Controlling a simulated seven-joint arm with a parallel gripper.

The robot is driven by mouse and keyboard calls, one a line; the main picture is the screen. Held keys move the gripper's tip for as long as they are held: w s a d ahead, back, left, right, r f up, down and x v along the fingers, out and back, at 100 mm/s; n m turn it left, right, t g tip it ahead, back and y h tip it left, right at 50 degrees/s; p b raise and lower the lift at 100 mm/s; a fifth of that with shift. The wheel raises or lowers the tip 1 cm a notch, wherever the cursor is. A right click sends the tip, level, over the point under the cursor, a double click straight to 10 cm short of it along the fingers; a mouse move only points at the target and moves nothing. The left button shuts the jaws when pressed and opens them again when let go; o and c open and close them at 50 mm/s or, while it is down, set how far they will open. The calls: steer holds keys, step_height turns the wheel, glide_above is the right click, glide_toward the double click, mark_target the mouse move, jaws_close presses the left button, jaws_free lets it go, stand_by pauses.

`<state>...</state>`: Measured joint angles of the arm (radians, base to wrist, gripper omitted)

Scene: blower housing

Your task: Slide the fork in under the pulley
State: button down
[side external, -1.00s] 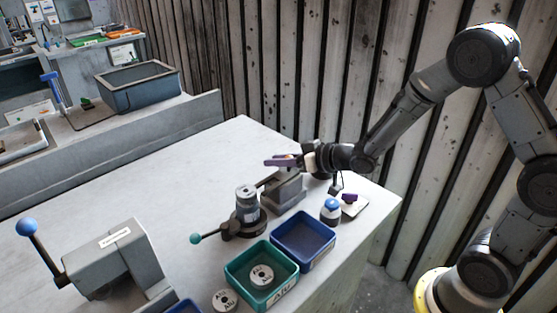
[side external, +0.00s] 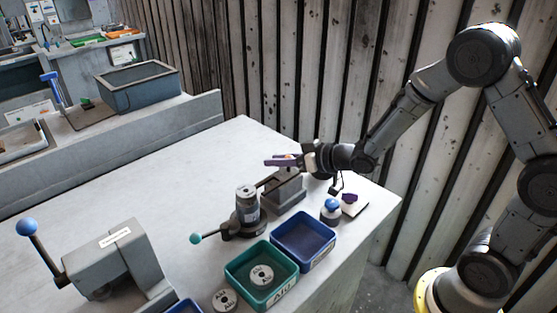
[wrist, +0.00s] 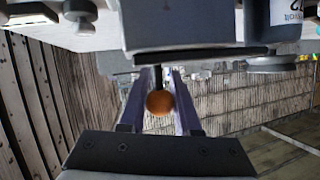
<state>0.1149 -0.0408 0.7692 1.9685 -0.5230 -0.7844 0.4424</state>
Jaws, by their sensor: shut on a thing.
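A dark grey cylinder with a label (side external: 247,203) stands upright in a round holder. A light grey round top (side external: 246,190), perhaps the pulley, sits on it. The fork is apart from it, behind and to the right.
A lever with a teal knob (side external: 195,238) sticks out left of the holder. A blue bin (side external: 304,240) and a green bin (side external: 235,277) with a disc stand in front. A blue button (side external: 332,205) is at right. A grey block (side external: 285,188) lies under my gripper.

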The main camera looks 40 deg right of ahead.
steer(key=shift+a, duration=2.75)
steer(key=c, duration=0.6)
jaws_free()
steer(key=shift+a, duration=0.1)
steer(key=shift+s, duration=0.1)
steer(key=shift+s+d+r, duration=0.15)
steer(key=shift+s+d, duration=0.1)
steer(key=v, duration=1.3)
steer(key=shift+s+a, duration=0.1)
